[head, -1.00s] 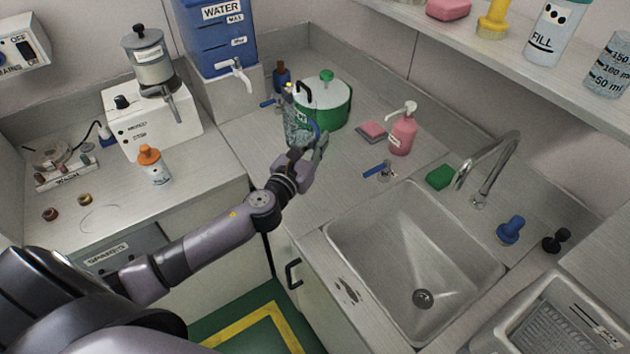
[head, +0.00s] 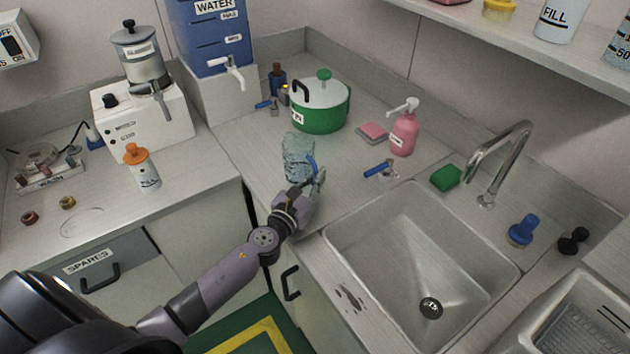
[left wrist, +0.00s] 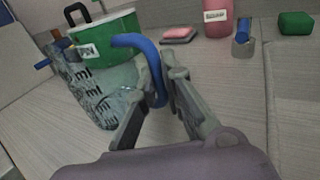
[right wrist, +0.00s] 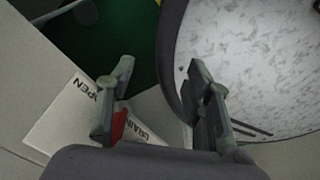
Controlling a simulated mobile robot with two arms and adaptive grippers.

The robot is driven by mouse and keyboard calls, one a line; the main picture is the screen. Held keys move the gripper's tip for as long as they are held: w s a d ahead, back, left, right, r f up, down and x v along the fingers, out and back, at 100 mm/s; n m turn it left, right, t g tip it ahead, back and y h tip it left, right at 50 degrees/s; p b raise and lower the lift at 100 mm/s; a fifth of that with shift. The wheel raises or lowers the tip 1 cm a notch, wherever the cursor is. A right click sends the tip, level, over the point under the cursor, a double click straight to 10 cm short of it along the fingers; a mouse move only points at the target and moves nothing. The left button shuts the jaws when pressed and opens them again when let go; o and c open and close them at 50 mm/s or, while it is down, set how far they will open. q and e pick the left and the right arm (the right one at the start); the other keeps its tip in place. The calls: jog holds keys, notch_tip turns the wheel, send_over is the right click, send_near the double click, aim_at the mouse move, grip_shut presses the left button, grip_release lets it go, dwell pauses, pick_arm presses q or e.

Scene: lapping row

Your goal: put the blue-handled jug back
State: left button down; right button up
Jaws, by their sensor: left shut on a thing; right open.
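The clear jug (head: 299,160) with a blue handle (head: 311,164) is over the counter left of the sink. My left gripper (head: 317,184) is shut on its blue handle. In the left wrist view the handle (left wrist: 152,65) passes between the fingers (left wrist: 160,105), and the jug body (left wrist: 100,88) with ml marks is at left, tilted in that picture. Whether the jug touches the counter I cannot tell. My right gripper (right wrist: 160,95) is open and empty, shown only in the right wrist view.
A green pot (head: 320,108) with a white lid stands behind the jug. A blue water tank (head: 212,45) with a tap is at the back left.

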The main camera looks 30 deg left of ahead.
pick_arm(q)
jog(key=shift+r, duration=0.1)
jog(key=c, duration=1.7)
grip_release()
jog(key=shift+s, duration=0.15)
jog(key=s+b, duration=0.1)
jog(key=s, duration=0.4)
jog(key=s+b, duration=0.1)
jog(key=s, duration=0.4)
jog(key=shift+s+a, duration=0.2)
jog(key=shift+s, duration=0.7)
